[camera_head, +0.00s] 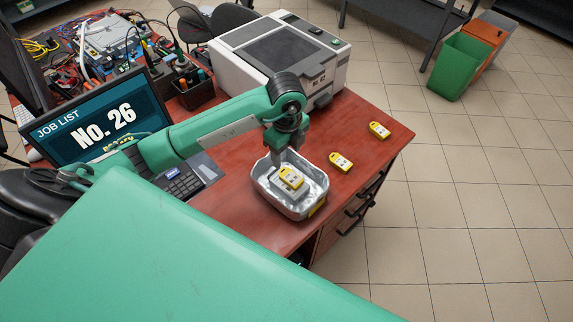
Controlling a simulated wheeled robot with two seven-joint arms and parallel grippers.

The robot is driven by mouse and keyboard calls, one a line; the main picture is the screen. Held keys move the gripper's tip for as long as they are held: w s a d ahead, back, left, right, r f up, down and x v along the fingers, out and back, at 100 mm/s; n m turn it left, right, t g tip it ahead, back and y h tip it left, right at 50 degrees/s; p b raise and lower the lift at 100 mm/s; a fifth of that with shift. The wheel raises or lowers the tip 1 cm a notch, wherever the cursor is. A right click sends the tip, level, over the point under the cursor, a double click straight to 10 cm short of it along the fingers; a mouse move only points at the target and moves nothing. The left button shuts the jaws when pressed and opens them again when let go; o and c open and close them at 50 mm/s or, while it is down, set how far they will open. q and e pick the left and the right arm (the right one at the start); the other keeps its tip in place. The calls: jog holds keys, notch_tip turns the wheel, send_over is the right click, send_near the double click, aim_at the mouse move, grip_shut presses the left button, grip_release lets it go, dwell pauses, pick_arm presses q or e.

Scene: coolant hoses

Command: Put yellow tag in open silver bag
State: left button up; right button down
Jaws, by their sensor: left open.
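The open silver bag (313,181) stands on the red desk like a shallow foil tray. A yellow tag (292,177) with a pale face lies inside it, seemingly on another pale piece. A second yellow tag (340,162) lies on the desk just right of the bag. A third yellow tag (379,130) lies farther right, near the desk edge. My left gripper (289,158) is open and points down over the back part of the bag, just above the tag inside. Whether it touches that tag is unclear. My right gripper is not in view.
A grey-white machine (280,60) stands behind the bag. A monitor (95,120) and keypad (182,183) are at left, with a dark tool holder (195,95) behind. The red desk (345,125) is clear around the loose tags. Bins (458,68) stand on the floor.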

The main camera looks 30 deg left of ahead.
pick_arm(q)
notch_tip(320, 180, up, 3)
jog(key=shift+r, duration=0.15)
dwell(0.6)
